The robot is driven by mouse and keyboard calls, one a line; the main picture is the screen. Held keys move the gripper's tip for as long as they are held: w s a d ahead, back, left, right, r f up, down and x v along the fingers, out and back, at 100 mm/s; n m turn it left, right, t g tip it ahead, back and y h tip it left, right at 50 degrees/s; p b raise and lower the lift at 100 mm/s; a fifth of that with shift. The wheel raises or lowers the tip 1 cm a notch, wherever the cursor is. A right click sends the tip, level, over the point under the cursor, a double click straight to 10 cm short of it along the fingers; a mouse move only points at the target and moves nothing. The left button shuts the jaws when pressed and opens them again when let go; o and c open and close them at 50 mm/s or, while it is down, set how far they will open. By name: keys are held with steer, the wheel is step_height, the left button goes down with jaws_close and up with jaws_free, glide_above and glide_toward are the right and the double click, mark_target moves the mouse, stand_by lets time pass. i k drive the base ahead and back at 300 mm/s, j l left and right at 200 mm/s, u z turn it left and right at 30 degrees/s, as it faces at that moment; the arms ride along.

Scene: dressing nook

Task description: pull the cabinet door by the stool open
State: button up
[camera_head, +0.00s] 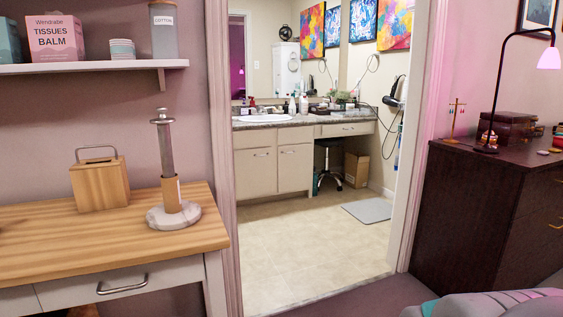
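Through the doorway, a cream vanity cabinet stands under a dark counter (345,117). Its right-hand door (295,172) is the one by the stool (328,170) and looks shut. A small horizontal handle (289,152) is near the top of that door. The left-hand door (256,177) also looks shut, with its own handle (262,155). The dark stool on a wheeled base stands in the open knee space just right of the right-hand door. My gripper is not in view.
The doorway's left frame (222,150) and right frame (411,150) bound the way in. Tiled floor (305,240) before the cabinet is clear; a grey mat (368,210) lies right. A wooden table (70,245) stands left, a dark dresser (465,215) right.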

mark_target(294, 161)
steer(key=i, duration=1.65)
steer(key=i+u, duration=0.1)
steer(key=i, duration=1.5)
steer(key=i+l, duration=0.15)
steer(key=i, duration=1.5)
steer(key=j+u, duration=0.05)
steer(key=j, duration=0.05)
